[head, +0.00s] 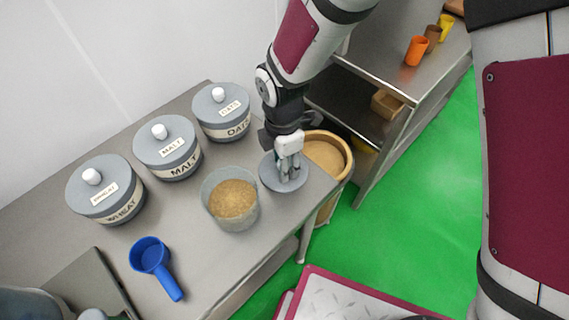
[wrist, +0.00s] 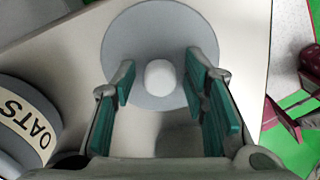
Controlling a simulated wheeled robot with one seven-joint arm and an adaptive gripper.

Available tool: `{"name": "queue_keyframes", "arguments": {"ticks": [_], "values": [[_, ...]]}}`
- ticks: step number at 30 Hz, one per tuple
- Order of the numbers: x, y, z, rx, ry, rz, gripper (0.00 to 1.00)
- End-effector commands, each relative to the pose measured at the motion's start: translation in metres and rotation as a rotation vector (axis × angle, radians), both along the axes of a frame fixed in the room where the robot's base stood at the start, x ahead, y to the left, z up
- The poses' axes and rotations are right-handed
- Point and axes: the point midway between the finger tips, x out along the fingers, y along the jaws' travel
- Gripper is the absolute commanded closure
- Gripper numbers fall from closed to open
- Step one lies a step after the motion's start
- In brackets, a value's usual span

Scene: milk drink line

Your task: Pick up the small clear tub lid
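The tub lid is a flat grey disc (head: 271,183) with a white knob, lying on the right end of the steel table. In the wrist view the lid (wrist: 124,42) fills the upper middle, with its round white knob (wrist: 160,77) near the centre. My gripper (head: 289,174) points down over the lid. Its teal finger pads stand apart on the left and right of the knob, with a gap on both sides. It is open and holds nothing. The clear tub (head: 217,212), open and holding tan grain, stands just left of the lid.
Grey lidded canisters marked oats (head: 222,114), malt (head: 168,153) and wheat (head: 106,191) line the table's back. A blue scoop (head: 149,257) lies in front. A round wooden-rimmed bin (head: 344,150) stands beyond the right edge. Orange (head: 416,50), brown and yellow cups stand on another table.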

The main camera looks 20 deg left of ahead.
Motion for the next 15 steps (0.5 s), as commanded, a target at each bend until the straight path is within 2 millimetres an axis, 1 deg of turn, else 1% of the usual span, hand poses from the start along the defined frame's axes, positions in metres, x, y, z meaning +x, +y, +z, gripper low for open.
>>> {"name": "queue_keyframes", "arguments": {"ticks": [1,4,12,15], "values": [[0.0001,0.0001,0.0001,0.000,0.000,0.000,0.77],[-0.0001,0.0001,0.0002,0.000,0.000,0.000,1.00],[0.0000,0.0001,0.0004,0.000,0.000,0.000,1.00],[0.0004,0.0005,0.0041,0.002,-0.001,-0.001,1.00]]}}
